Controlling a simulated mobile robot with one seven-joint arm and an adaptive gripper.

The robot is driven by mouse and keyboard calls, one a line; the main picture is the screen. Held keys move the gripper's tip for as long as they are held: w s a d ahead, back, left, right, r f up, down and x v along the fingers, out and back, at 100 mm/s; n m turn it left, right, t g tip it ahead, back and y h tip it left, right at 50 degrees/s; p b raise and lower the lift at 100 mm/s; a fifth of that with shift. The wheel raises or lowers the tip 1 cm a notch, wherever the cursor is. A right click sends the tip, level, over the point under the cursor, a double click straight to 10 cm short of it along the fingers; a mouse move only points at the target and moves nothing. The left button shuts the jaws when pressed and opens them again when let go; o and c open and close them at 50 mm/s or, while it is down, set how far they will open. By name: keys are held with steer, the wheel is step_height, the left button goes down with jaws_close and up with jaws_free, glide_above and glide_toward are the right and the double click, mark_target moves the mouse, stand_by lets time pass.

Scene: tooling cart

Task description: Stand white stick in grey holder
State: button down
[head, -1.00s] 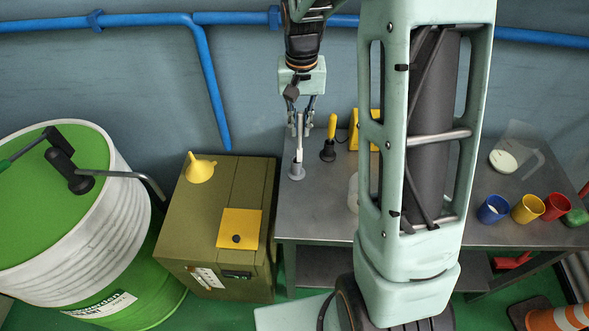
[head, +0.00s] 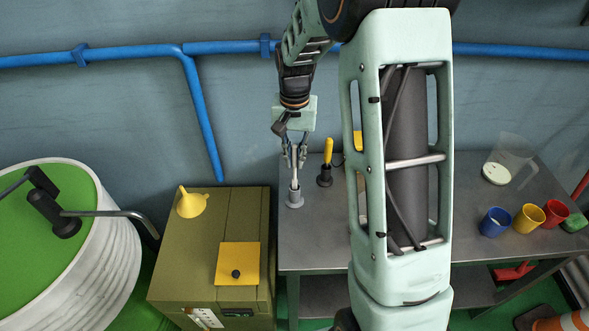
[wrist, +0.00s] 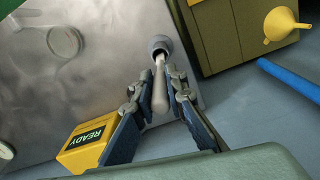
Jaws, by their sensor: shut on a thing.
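The white stick (head: 294,178) is upright between the fingers of my gripper (head: 294,162), which is shut on it. The grey holder (head: 294,199) stands on the left part of the metal table, directly beneath the stick. In the wrist view, the stick (wrist: 159,92) runs between the fingertips (wrist: 157,84), and its far end meets the mouth of the grey holder (wrist: 160,44). The lower end appears to be inside the opening, but how deep it sits cannot be told.
A yellow-handled tool (head: 328,151) stands in a dark base just right of the holder. A yellow READY box (wrist: 86,146) is near my fingers. An olive cabinet (head: 176,255) with a yellow funnel (head: 191,203) adjoins the table's left. Cups, including a blue one (head: 494,221), stand right.

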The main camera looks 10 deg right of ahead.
mark_target(294, 167)
steer(key=shift+f, duration=1.9)
steer(key=shift+f, duration=0.25)
steer(key=c, duration=1.9)
jaws_free()
steer(key=shift+r, duration=0.1)
steer(key=shift+c, duration=0.2)
step_height(294, 167, up, 12)
steer(key=shift+r, duration=0.2)
